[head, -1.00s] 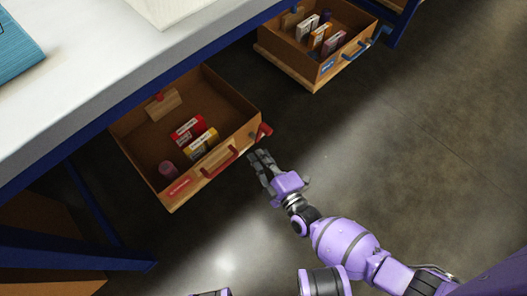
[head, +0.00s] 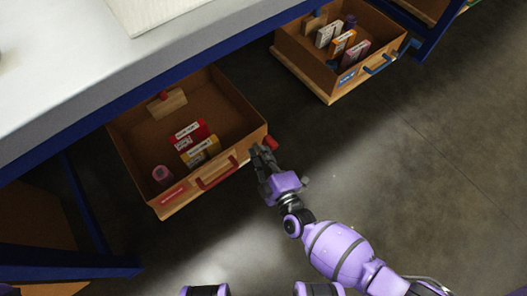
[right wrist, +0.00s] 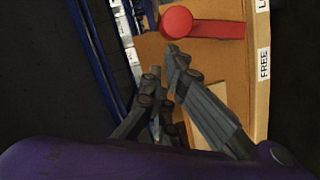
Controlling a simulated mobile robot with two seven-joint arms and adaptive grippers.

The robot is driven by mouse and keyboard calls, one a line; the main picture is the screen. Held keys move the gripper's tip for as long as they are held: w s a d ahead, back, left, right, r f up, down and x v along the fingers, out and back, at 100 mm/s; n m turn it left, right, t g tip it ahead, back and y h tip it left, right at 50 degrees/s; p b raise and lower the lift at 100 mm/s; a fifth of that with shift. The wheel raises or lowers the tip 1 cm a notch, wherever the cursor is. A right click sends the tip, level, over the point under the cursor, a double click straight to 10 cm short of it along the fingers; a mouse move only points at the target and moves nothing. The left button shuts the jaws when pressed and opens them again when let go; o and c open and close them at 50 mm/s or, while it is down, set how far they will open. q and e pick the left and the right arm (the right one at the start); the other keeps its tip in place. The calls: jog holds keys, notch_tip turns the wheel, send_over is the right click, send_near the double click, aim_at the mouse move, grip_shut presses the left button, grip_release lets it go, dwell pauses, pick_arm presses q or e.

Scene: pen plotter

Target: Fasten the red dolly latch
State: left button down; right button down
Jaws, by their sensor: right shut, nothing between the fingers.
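The red dolly is an open wooden box (head: 238,104) with a red front handle (head: 217,171), low beside the table. Its red latch (head: 271,143) sits at the box's front right corner, partly hidden by my gripper. In the right wrist view the latch (right wrist: 215,28) is a round red knob with a bar pointing right. The bar's end lies between a FREE label (right wrist: 263,66) and a cut-off label starting with L (right wrist: 262,5). My right gripper (head: 260,151) is shut and empty beside the latch. In the wrist view its fingertips (right wrist: 164,60) are just below the knob; contact cannot be told. My left gripper is not in view.
Red and yellow boxes (head: 201,150), a pink cylinder (head: 162,174) and a wooden block (head: 166,104) are in the box. A blue-handled dolly (head: 328,86) stands at the upper right. The white table (head: 130,70) is at the upper left. Floor at right is clear.

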aim_at(271, 147)
dwell(0.3)
jog(key=w+d+p, duration=0.1)
jog(key=w+d+m+p, duration=0.1)
jog(key=shift+d+r, duration=0.2)
jog(key=shift+d, duration=0.2)
dwell(0.4)
